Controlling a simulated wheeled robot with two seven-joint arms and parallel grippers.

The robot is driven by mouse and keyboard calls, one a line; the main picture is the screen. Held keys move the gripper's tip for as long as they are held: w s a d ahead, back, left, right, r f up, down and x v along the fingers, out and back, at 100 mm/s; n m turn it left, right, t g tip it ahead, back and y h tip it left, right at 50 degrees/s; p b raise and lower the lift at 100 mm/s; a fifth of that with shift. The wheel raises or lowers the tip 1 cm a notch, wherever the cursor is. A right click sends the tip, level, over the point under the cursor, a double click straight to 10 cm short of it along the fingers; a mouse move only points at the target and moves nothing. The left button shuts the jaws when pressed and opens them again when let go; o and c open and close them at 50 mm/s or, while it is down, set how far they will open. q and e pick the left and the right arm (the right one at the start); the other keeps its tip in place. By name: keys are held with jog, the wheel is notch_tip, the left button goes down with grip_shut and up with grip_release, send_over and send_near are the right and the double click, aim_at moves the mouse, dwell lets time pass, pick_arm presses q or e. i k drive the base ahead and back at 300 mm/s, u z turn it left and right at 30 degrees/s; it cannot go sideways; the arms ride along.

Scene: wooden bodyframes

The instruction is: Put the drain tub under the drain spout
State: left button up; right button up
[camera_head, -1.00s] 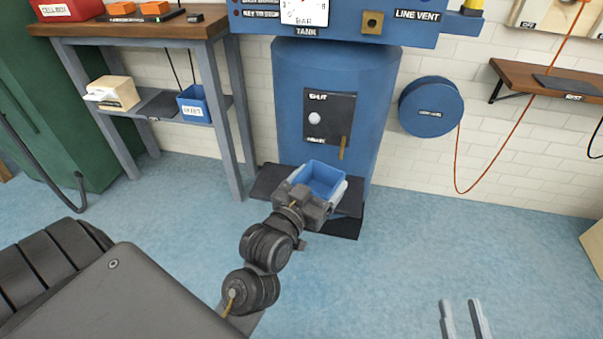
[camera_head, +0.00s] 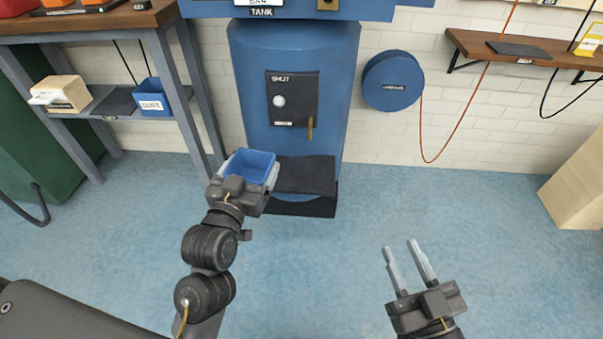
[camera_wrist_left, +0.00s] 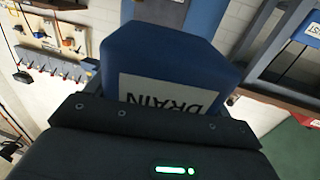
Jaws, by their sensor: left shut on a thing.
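The blue open-topped drain tub (camera_head: 250,163) is held in my left gripper (camera_head: 245,178), in front of the lower left of the blue tank (camera_head: 290,85). In the left wrist view the tub (camera_wrist_left: 168,62) fills the middle, with its DRAIN label upside down. A small brass spout (camera_head: 310,128) hangs at the lower right of the dark SHUT panel on the tank. The tub is left of the spout and nearer to me. A dark shelf (camera_head: 306,175) juts out at the tank's foot, below the spout. My right gripper (camera_head: 402,258) is open and empty over the floor at lower right.
A bench with a lower shelf (camera_head: 110,130) stands at left, holding a wooden box (camera_head: 62,95) and another blue tub (camera_head: 152,98). A blue hose reel (camera_head: 392,80) hangs on the wall. A wooden box (camera_head: 578,195) stands at right. The middle floor is clear.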

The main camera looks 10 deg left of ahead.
aim_at(309, 172)
jog(key=k, duration=0.45)
jog(key=z, duration=0.9)
